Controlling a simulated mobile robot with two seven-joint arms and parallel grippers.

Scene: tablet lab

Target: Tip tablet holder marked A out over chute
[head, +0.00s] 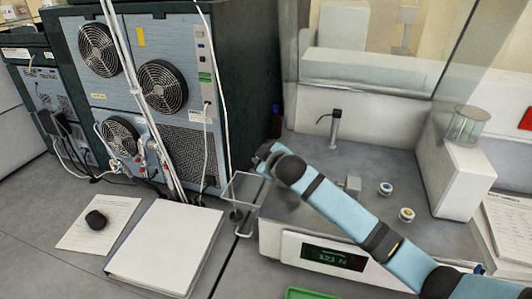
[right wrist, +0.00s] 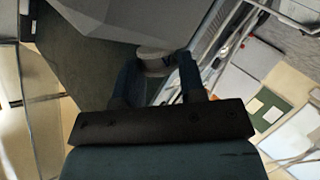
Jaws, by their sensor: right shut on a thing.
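My right gripper (right wrist: 155,72) is shut on a small pale round thing, likely a tablet holder (right wrist: 153,58), seen between the two fingers in the right wrist view. No letter on it can be read. In the head view my right arm reaches in from the right over the tester, and the gripper and held thing are hidden behind the wrist. Two small round holders with coloured rings, one upper (head: 385,188) and one lower (head: 406,214), stand on the tester top. A clear-walled piece (head: 243,188), perhaps the chute, is at the tester's left end. My left gripper is not in view.
The tester (head: 322,254) has a green-lit display. A white binder (head: 166,246), a paper sheet (head: 98,222) with a black mouse-like object (head: 96,219), and a large fan-cooled cabinet (head: 150,90) are on the left. A glass jar (head: 467,125) stands on a white block at right.

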